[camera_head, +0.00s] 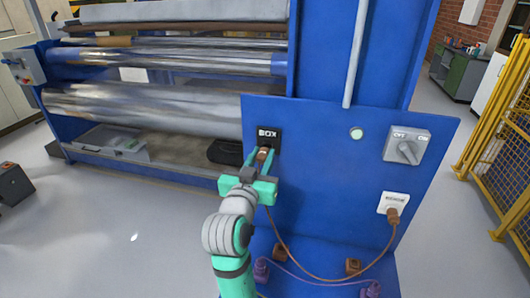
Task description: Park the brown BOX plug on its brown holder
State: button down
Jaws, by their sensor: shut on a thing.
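My gripper (262,160) is shut on the brown BOX plug (263,152), with one green finger on each side. The plug is at the lower part of the black BOX socket (269,134) on the blue panel. The fingers partly hide it, so I cannot tell whether it is seated or just clear. A brown cable (300,262) hangs below the gripper and loops right to another brown plug (393,214) at a white socket (394,201). A brown block that looks like the brown holder (353,266) sits on the blue base ledge, with no plug visible on it.
A purple plug or holder (262,269) and another purple piece (373,290) sit on the ledge, joined by a purple cable (310,279). A grey rotary switch (407,146) juts out at the panel's upper right. Metal rollers (150,108) lie left.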

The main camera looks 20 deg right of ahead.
aim_at(260, 162)
jog(key=shift+v, duration=2.05)
jog(key=s+d+f+m+g+y, duration=0.1)
jog(key=s+d+f+m+g, duration=0.1)
jog(key=d+f+m+g, duration=0.45)
jog(key=s+d+f+m+g, duration=0.3)
jog(key=d+f+m+g, duration=0.15)
jog(key=d+g, duration=0.45)
jog(key=shift+w+a+f+n+t+y, duration=0.1)
jog(key=shift+w+a+f+n+y, duration=0.25)
jog(key=shift+a+f+y, duration=1.95)
jog(key=shift+w+a+f+n+t+y, duration=0.1)
jog(key=shift+w+a+f+n+y, duration=0.45)
jog(key=shift+f, duration=3.25)
jog(key=shift+w+a+f+n+t+y, duration=0.1)
jog(key=shift+a+f+y, duration=1.6)
jog(key=shift+f, duration=1.35)
